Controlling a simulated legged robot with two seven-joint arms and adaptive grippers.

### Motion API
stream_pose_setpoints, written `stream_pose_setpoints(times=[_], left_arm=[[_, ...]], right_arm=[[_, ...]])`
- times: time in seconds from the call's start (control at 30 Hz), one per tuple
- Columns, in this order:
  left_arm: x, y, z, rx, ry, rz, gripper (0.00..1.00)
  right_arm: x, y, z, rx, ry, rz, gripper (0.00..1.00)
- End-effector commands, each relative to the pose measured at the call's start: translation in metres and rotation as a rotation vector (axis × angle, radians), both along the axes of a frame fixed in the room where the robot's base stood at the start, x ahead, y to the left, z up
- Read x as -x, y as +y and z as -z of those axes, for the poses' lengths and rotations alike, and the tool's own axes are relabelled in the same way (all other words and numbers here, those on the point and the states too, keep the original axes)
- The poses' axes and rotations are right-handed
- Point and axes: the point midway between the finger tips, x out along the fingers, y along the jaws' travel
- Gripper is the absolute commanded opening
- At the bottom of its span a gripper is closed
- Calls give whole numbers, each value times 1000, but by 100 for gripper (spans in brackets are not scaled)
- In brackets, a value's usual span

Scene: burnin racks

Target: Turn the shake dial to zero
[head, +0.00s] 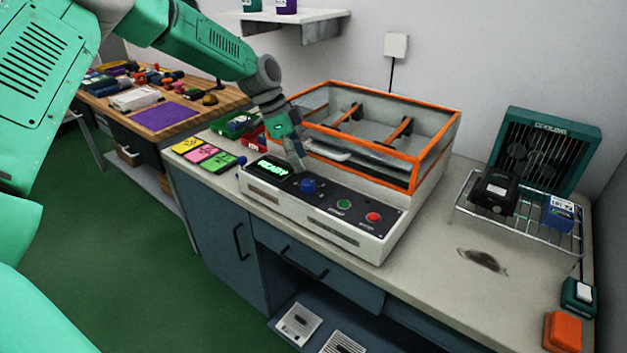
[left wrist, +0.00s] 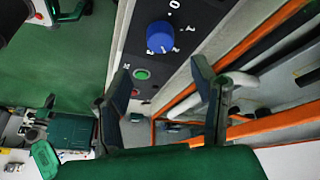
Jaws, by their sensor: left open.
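The shake dial (head: 308,186) is a blue knob on the dark control panel (head: 330,205) of the white shaker, right of a display reading READY. In the left wrist view the dial (left wrist: 160,37) sits beyond the fingertips, with white scale marks beside it and a 0 near the top edge. A pale mark shows on its lower side; the exact setting is hard to read. My left gripper (head: 297,160) is over the panel, just behind and above the dial. Its fingers (left wrist: 161,78) are spread and empty, apart from the dial. My right gripper is out of view.
Green (head: 344,204) and red (head: 373,217) buttons sit right of the dial. An orange-framed clear enclosure (head: 437,140) rises behind the panel. Coloured cards (head: 205,155) lie at left.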

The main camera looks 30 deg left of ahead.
Motion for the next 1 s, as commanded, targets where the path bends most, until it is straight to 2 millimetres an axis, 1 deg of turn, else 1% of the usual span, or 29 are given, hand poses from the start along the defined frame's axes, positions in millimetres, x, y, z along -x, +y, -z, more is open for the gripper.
stream_pose_setpoints(times=[0.03,0.1,0.2,0.3,0.4,0.5,0.77,0.8,0.87,0.9,0.93,1.0], left_arm=[[-1,-2,13,2,3,-2,52],[-2,-6,26,2,4,-3,52],[-5,-16,41,-1,3,-2,52],[-7,-24,52,-3,0,-1,52],[-9,-31,58,-9,-2,-1,52],[-10,-34,61,-10,-1,-1,52],[-9,-27,66,-2,-1,-3,52],[-9,-26,66,-1,-1,-3,45],[-9,-25,67,1,0,-3,24],[-9,-24,67,2,-1,-3,10],[-9,-24,67,2,0,-3,3],[-9,-23,67,0,1,-4,3]], right_arm=[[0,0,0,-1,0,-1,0],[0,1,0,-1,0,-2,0],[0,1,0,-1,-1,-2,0],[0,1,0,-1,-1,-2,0],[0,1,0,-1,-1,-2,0],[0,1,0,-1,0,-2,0],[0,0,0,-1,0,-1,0],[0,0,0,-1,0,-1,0],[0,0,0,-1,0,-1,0],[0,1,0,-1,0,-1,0],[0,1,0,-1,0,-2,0],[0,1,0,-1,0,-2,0]])
